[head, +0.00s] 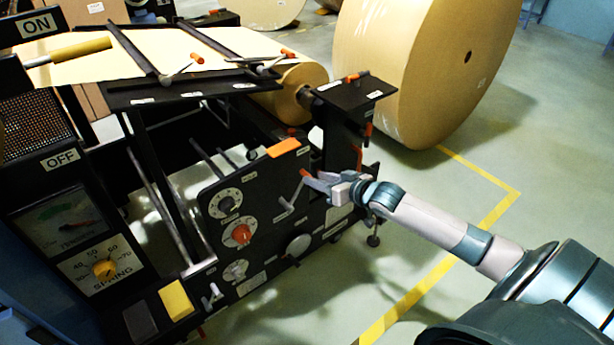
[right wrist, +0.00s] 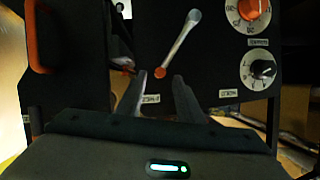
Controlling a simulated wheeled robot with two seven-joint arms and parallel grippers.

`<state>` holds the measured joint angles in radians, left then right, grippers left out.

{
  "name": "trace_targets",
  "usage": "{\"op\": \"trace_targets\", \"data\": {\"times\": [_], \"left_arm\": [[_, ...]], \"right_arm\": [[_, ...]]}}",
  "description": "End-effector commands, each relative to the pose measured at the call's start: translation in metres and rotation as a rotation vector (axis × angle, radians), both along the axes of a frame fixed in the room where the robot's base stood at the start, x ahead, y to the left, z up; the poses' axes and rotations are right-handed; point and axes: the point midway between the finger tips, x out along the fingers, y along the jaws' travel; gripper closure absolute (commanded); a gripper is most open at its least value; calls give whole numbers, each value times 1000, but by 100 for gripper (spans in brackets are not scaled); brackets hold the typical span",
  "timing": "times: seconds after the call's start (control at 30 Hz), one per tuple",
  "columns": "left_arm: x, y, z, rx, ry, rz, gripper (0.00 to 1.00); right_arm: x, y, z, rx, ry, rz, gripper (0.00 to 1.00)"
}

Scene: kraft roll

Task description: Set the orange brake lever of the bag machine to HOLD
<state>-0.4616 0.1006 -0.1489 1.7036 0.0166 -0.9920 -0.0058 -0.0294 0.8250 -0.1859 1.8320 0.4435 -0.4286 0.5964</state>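The bag machine (head: 270,190) has a black side panel with a silver lever (head: 291,196) whose tip is orange. In the right wrist view the lever (right wrist: 180,42) slants across the panel, and its orange tip (right wrist: 160,72) is between or just beyond my fingertips. My right gripper (head: 318,180) is at the lever's tip in the head view. In the right wrist view its two fingers (right wrist: 158,88) are apart, one on each side of the tip; contact cannot be told. Small white labels (right wrist: 150,99) are near the lever, too small to read. My left gripper is not in view.
Dials (head: 238,235) and an orange handle (head: 285,148) are on the same panel. Other orange-tipped levers (head: 197,57) sit on top. A large kraft roll (head: 420,60) stands behind. A control console (head: 75,225) is at left. Floor at right is open, with yellow lines (head: 410,298).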

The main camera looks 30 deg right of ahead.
Motion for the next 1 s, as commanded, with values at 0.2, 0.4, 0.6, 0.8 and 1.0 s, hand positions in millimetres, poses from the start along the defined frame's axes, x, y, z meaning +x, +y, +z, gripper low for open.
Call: {"op": "trace_targets", "data": {"times": [0.2, 0.4, 0.6, 0.8, 1.0], "left_arm": [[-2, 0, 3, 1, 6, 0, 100], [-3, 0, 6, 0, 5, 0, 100], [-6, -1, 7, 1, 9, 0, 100], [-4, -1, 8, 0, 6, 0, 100], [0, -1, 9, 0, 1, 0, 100]], "right_arm": [[28, 4, -11, 1, -1, -1, 67], [46, 7, -19, 0, -1, -1, 67], [52, 8, -22, -1, 0, -1, 67], [52, 8, -22, -1, 0, 0, 67], [52, 8, -22, -1, 0, -1, 95]]}}
